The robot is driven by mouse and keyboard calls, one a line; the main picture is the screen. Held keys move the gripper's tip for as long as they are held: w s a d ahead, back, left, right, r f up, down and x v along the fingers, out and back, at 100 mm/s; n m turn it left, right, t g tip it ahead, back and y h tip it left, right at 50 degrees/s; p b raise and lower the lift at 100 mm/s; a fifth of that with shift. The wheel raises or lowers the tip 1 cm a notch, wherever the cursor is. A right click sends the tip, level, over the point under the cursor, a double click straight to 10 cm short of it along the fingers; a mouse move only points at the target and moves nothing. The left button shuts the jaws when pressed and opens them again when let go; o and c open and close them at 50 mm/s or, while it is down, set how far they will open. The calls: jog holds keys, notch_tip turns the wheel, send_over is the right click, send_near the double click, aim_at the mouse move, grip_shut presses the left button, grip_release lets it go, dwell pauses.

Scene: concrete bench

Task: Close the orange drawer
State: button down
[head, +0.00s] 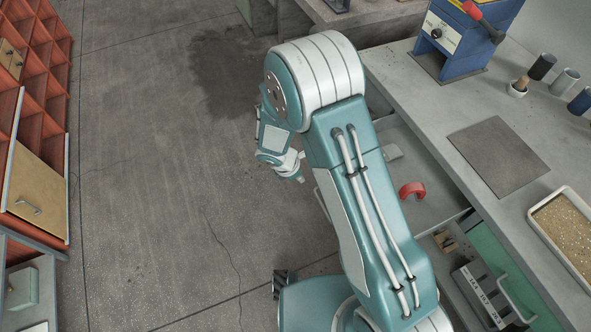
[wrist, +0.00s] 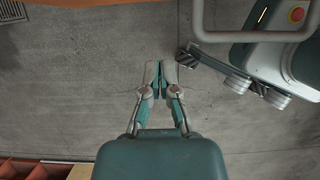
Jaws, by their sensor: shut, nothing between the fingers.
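My gripper (wrist: 160,72) is shut and empty, its two fingers close together over bare concrete floor in the wrist view. In the head view, the gripper (head: 299,178) shows small beside my arm, left of the bench. I see no front that is clearly an orange drawer. A pulled-out drawer with a pale grey inside (head: 432,207) is under the bench, partly hidden by my arm; its front is not visible. A red curved object (head: 412,190) lies in it. My gripper is apart from this drawer.
The grey bench (head: 425,105) runs along the right, with a blue machine (head: 457,42), a dark mat (head: 497,155) and a tray of granules (head: 572,232). An orange-red shelf unit (head: 38,98) with a tan handled panel (head: 36,190) stands left. Floor between is clear.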

jog(key=shift+w+d+f, duration=0.3)
jog(key=shift+d+f, duration=0.05)
jog(key=shift+d, duration=0.4)
jog(key=shift+w+d+f, duration=0.35)
jog(key=shift+d+f, duration=0.05)
jog(key=shift+d, duration=0.35)
jog(key=shift+w+d+f, duration=0.3)
jog(key=shift+d+f, duration=0.05)
jog(key=shift+d, duration=0.4)
jog(key=shift+d, duration=0.1)
